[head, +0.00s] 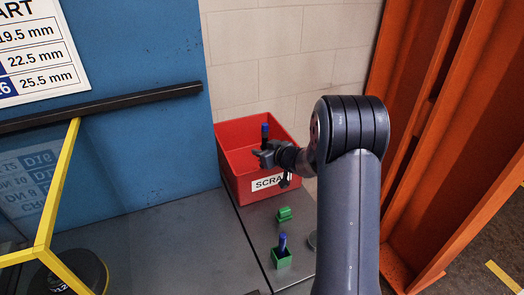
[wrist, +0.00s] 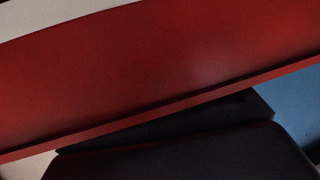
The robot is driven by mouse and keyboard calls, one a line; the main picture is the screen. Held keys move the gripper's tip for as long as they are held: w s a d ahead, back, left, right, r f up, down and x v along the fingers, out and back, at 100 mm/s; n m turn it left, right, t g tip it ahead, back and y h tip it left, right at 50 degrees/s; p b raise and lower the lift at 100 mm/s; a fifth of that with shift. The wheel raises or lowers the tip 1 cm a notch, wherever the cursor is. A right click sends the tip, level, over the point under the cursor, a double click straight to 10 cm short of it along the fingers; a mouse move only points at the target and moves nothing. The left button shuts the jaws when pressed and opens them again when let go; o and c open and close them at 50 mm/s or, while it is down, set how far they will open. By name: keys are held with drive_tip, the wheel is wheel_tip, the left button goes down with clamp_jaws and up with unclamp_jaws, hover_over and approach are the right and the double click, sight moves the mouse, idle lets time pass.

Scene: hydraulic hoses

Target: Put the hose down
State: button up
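My gripper (head: 263,156) is over the open red bin marked SCRAP (head: 233,172) in the head view. A short dark-blue hose (head: 265,130) stands upright at my fingertips, and my gripper appears shut on it. Its lower end is hidden by the gripper. A red wall of the bin (wrist: 160,75) fills most of the wrist view, with a dark shape below it. The hose cannot be made out there.
A green block (head: 282,259) with a blue piece (head: 283,242) upright in it stands on the grey bench (head: 190,245). Another green block (head: 285,213) lies behind it. Orange steel posts (head: 440,130) rise at the right. A yellow frame (head: 55,190) is at the left.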

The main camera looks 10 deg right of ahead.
drive_tip(key=shift+o, duration=1.4)
drive_tip(key=shift+r, duration=0.1)
drive_tip(key=shift+d+r, duration=0.1)
drive_tip(key=shift+r, duration=0.05)
drive_tip(key=v, duration=1.2)
drive_tip(key=shift+b, duration=0.3)
